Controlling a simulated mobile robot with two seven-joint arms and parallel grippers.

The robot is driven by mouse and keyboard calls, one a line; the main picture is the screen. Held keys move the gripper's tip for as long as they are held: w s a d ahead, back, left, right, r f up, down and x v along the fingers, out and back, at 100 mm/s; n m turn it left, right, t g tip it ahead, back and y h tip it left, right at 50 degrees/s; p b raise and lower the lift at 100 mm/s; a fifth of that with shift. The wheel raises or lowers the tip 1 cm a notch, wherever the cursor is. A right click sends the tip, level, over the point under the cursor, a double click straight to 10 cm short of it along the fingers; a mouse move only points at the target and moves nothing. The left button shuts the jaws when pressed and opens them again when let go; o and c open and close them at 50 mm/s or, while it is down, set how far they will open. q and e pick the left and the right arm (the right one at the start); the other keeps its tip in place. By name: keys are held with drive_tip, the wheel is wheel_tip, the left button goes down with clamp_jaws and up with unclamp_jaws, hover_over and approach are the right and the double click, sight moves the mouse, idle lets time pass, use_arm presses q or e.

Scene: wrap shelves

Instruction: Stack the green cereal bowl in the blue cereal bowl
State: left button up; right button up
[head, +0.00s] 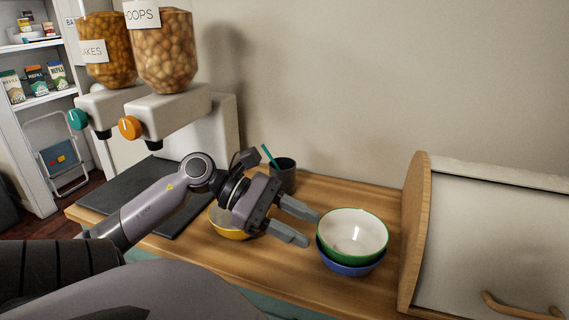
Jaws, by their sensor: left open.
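The green cereal bowl (353,233) is white inside with a green rim and outside. It sits in the blue cereal bowl (350,268), whose blue outside shows below it, on the wooden counter near the bread box. The stack looks about level. My left gripper (312,228) is open and empty, with its two fingers pointing right at the left side of the bowls. One fingertip ends close to the green rim; I cannot tell if it touches. My right gripper is not in view.
A yellow bowl (228,226) is partly hidden behind my left gripper. A dark cup (285,177) with a teal stick stands behind it. The bread box (470,240) closes off the right. Two cereal dispensers (160,115) stand at the back left above a dark mat (135,192).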

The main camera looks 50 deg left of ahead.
use_arm(q)
drive_tip(key=shift+v, duration=1.3)
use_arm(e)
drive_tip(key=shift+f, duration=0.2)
use_arm(q)
drive_tip(key=shift+s+f, duration=0.1)
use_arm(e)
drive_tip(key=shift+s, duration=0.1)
